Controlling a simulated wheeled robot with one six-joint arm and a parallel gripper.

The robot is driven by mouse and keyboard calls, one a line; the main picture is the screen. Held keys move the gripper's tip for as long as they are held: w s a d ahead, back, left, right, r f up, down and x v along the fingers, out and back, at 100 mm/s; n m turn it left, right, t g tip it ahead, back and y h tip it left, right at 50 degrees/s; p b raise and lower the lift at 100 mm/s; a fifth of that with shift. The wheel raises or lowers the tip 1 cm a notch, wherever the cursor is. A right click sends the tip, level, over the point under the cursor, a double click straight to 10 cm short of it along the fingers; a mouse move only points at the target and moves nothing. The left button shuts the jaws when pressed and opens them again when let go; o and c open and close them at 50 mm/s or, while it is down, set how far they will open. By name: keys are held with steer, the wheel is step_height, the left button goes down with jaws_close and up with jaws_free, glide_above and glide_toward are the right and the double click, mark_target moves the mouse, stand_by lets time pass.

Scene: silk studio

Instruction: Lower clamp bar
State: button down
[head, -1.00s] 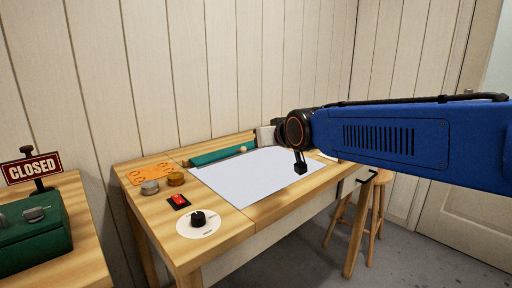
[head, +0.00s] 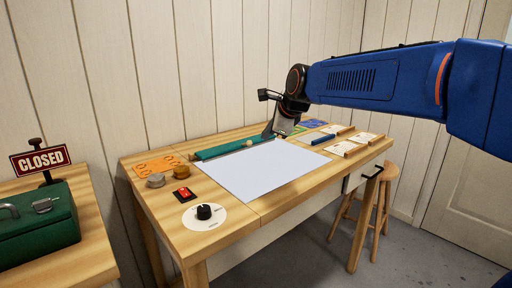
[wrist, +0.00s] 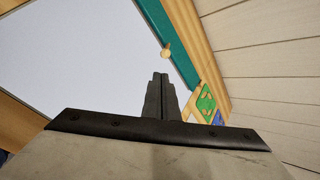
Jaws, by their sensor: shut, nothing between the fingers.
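The clamp bar, a long teal bar (head: 222,150), runs along the back edge of the white sheet area (head: 262,172) on the wooden table. A small pale round knob (head: 249,143) sits near its right end. I cannot tell whether the bar is raised. In the wrist view the teal bar (wrist: 182,55) is beyond my fingertips, with the knob (wrist: 167,50) on its near edge. My gripper (head: 268,133) is shut and empty, pointing down near the bar's right end. Its closed fingers (wrist: 160,78) appear over the white sheet, short of the knob. Contact is not visible.
A wall is close behind. The white surface is clear.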

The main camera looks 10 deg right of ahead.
mark_target(242, 144)
steer(key=w+a+f+m, duration=0.1)
steer(key=w+f+m, duration=0.3)
steer(key=f, duration=0.1)
steer(key=w+a+f+m+g, duration=0.1)
steer(key=w+f+m, duration=0.1)
steer(key=w, duration=0.1)
steer(key=shift+a+f, duration=0.25)
steer(key=shift+a, duration=0.05)
stand_by(0.4)
steer(key=shift+w+a+r, duration=0.15)
steer(key=shift+r, duration=0.35)
steer(key=shift+w+a+r, duration=0.15)
steer(key=shift+r, duration=0.3)
steer(key=shift+d, duration=0.1)
